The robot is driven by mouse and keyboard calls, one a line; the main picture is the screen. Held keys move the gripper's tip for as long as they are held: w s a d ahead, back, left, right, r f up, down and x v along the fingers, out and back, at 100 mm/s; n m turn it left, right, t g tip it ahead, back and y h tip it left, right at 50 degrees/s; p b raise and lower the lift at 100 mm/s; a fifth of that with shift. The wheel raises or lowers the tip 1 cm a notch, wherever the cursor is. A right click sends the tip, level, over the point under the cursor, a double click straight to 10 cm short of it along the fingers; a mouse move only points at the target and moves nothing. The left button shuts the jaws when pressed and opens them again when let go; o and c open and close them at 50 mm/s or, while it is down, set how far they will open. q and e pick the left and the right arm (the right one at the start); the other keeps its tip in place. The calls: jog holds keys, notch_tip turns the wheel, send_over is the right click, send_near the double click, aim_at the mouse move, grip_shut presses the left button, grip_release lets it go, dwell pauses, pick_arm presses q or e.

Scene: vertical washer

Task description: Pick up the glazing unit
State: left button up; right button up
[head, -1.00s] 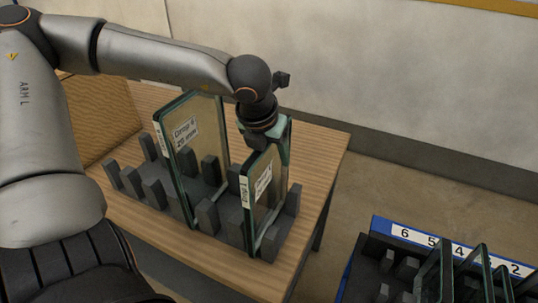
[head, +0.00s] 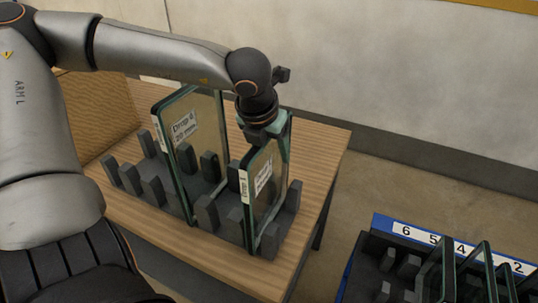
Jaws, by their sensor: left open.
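Two glazing units stand upright in grey slotted holders (head: 207,212) on a wooden table. The larger glazing unit (head: 205,118) is on the left, with a white label on its face. The smaller glazing unit (head: 262,190) is on the right, with a label on its face and another on its edge. My left gripper (head: 268,132) is at the top edge of the smaller unit, pointing down; its fingers are partly hidden against the glass edge. It is open. My right gripper does not show.
A blue rack (head: 378,222) with numbered slots holds several glass units at the lower right, apart from the table. The wooden table (head: 318,150) has bare top along its right side. A pale wall (head: 400,70) stands behind.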

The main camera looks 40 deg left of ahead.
pick_arm(q)
jog(key=shift+c, duration=0.2)
dwell(0.3)
grip_shut()
dwell(1.1)
jog(key=shift+w+r, duration=0.1)
